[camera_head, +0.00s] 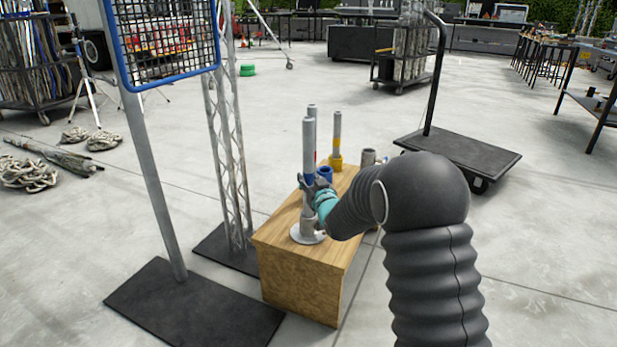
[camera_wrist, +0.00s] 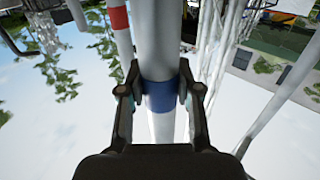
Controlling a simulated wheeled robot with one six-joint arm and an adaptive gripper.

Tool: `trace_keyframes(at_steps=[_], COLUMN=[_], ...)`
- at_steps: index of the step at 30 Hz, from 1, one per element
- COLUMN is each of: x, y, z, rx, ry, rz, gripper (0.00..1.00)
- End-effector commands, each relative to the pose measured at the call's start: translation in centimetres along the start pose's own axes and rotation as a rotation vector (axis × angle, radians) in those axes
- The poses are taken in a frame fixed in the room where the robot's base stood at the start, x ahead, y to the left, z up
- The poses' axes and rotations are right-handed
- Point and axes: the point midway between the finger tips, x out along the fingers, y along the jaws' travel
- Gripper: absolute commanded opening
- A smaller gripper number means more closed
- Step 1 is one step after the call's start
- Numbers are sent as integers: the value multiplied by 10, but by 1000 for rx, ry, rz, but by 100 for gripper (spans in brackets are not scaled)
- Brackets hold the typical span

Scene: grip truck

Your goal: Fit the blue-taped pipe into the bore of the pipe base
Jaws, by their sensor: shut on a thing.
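My gripper (camera_wrist: 160,90) is shut around a grey pipe (camera_wrist: 158,30), with its fingers on either side of the blue tape band (camera_wrist: 160,96). In the head view my gripper (camera_head: 316,188) holds this pipe (camera_head: 308,145) upright over the near end of the wooden box. Directly below is a grey pipe base (camera_head: 307,226) with a round pale flange. The pipe lines up with it, but my gripper partly hides the pipe's lower part. I cannot tell whether the pipe's end is inside the bore or just above it.
On the wooden box (camera_head: 292,275), a blue socket (camera_head: 326,173), a yellow-taped pipe (camera_head: 337,128) in a yellow socket and a grey cup (camera_head: 368,157) stand behind. A red-taped pipe (camera_wrist: 118,18) is close beside the held one. A truss (camera_head: 226,130) stands left, a cart (camera_head: 460,149) right.

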Motion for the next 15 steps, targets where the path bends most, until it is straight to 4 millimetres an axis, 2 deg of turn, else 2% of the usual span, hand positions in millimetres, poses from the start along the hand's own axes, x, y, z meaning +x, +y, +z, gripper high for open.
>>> trace_keyframes(at_steps=[15], x=[0], y=[0], z=[13], rx=[-1], ry=[2], rz=[0], gripper=[0])
